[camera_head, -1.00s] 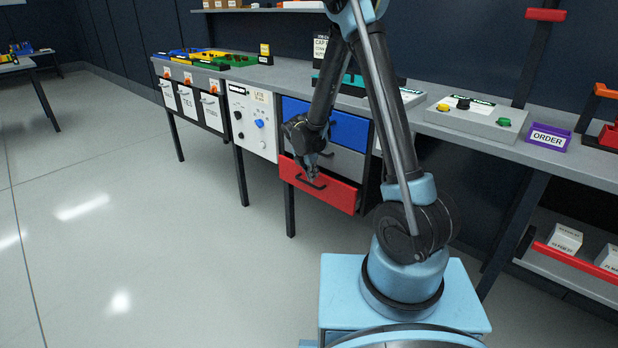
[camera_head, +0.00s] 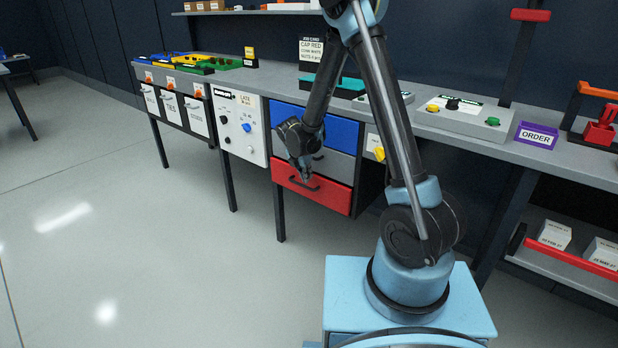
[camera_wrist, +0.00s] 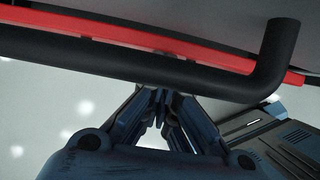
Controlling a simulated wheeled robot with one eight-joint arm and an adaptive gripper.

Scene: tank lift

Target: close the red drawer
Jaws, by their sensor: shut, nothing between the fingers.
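The red drawer (camera_head: 335,196) is the lowest of three drawers under the bench in the head view. Its front looks almost flush with the grey drawer (camera_head: 338,166) above; I cannot tell if a small gap remains. Its black handle (camera_head: 314,187) is at mid-front. My gripper (camera_head: 306,178) is shut and empty, with its fingertips at the handle. In the wrist view, the handle bar (camera_wrist: 200,75) crosses in front of my fingertips (camera_wrist: 160,95), with a red drawer edge (camera_wrist: 130,35) behind it. Whether the fingertips touch the bar is unclear.
A blue drawer (camera_head: 335,127) is at the top of the stack. A white panel with knobs (camera_head: 240,125) is to its left, beside labelled white bins (camera_head: 172,107). Bench legs stand below. The floor (camera_head: 130,240) in front is clear.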

